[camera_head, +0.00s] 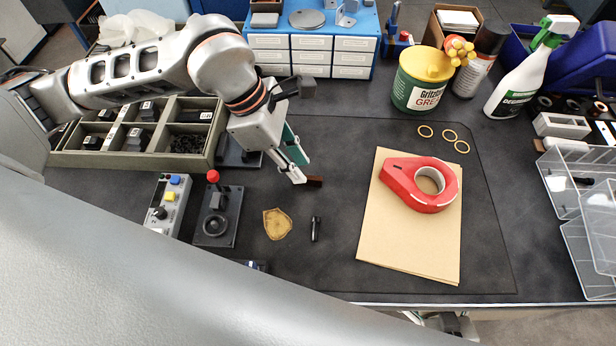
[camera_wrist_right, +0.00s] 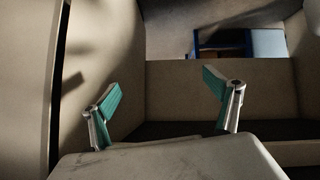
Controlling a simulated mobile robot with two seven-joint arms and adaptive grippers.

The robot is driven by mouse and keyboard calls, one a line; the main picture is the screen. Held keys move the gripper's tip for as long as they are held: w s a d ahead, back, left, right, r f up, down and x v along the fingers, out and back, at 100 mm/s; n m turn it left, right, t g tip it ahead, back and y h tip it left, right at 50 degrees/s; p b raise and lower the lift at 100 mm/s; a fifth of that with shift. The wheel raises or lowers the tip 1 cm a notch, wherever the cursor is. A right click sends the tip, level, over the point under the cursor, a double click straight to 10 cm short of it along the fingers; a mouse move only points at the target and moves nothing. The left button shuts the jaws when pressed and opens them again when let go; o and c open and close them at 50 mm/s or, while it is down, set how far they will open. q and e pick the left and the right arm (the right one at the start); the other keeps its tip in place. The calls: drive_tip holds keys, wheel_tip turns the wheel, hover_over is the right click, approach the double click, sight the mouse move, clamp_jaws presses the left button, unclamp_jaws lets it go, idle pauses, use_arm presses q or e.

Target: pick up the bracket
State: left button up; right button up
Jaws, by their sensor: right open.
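Small grey metal pieces that look like brackets (camera_head: 346,14) sit on top of the blue drawer cabinet at the back in the head view; I cannot tell for certain that one is the bracket. My left gripper (camera_head: 298,176) points down over the dark mat, well in front of that cabinet. Its fingertips are beside a small dark brown block (camera_head: 315,181); whether they touch it, and how far apart the fingers are, I cannot tell. My right gripper (camera_wrist_right: 165,108) is open and empty in the right wrist view. It shows partly past the bench's front edge in the head view (camera_head: 447,321).
A red tape dispenser (camera_head: 408,192) lies on brown cardboard (camera_head: 385,240). A joystick box (camera_head: 216,228), a button box (camera_head: 166,212), a tan scrap (camera_head: 277,224) and a black cylinder (camera_head: 316,229) are near the left gripper. A divided tray (camera_head: 186,161) stands left. Mat right of the cardboard is clear.

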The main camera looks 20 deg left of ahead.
sight(308, 178)
use_arm(q)
drive_tip(key=x, duration=0.3)
drive_tip(key=shift+s+f, duration=0.15)
drive_tip(key=shift+f, duration=0.15)
drive_tip(key=shift+d+f, duration=0.15)
clamp_jaws()
use_arm(e)
drive_tip(key=shift+w+r, duration=0.1)
drive_tip(key=shift+w, duration=0.25)
